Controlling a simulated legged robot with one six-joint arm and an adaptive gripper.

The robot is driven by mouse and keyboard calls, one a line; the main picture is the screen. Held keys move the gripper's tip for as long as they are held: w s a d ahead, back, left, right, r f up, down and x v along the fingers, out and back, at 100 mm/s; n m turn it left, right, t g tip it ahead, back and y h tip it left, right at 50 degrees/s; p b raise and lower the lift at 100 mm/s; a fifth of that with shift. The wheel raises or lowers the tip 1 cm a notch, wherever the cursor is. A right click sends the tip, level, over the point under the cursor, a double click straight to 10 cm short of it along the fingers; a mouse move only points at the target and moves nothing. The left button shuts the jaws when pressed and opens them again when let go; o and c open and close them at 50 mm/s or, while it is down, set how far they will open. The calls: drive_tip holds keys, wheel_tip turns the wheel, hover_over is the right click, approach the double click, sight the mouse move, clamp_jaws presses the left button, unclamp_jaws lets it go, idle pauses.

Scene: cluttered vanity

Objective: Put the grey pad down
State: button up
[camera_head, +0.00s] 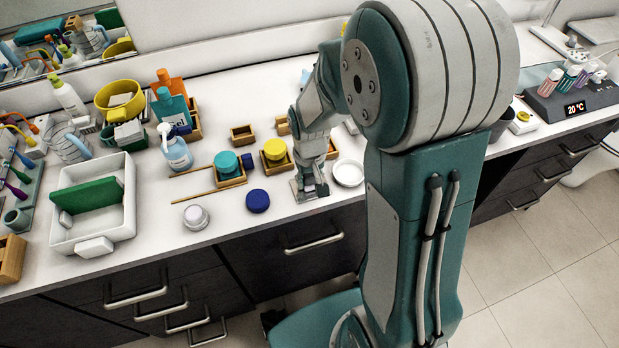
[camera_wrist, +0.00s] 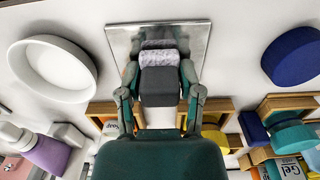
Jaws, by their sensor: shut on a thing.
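My gripper (camera_head: 312,178) is low over a square metal plate (camera_head: 297,190) near the counter's front edge. In the wrist view my gripper (camera_wrist: 159,72) is shut on the dark grey pad (camera_wrist: 160,88), with a finger on each side. A pale, mottled piece (camera_wrist: 158,57) shows at the pad's far end, between the fingertips. The shiny plate (camera_wrist: 200,40) lies behind them. I cannot tell whether the pad touches the plate. In the head view the pad is mostly hidden by my gripper.
A white round dish (camera_head: 348,173) stands close right of the plate. A dark blue round lid (camera_head: 258,201) lies to its left. Behind are wooden trays with a yellow jar (camera_head: 274,150) and a teal jar (camera_head: 227,163). A white jar (camera_head: 195,216) stands farther left.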

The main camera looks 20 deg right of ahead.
sight(310, 175)
drive_tip(key=o, duration=1.1)
wheel_tip(310, 175, up, 11)
drive_tip(key=shift+r, duration=0.2)
drive_tip(key=s+r+t, duration=0.2)
drive_tip(key=s+r, duration=0.1)
drive_tip(key=s, duration=0.1)
drive_tip(key=s+r+t, duration=0.1)
drive_tip(key=s+r, duration=0.3)
drive_tip(key=s, duration=0.1)
drive_tip(key=s+r+t, duration=0.2)
drive_tip(key=s+r, duration=0.1)
drive_tip(key=s, duration=0.2)
drive_tip(key=shift+s+r+t, duration=0.15)
drive_tip(key=shift+s+t, duration=0.05)
drive_tip(key=shift+t, duration=0.1)
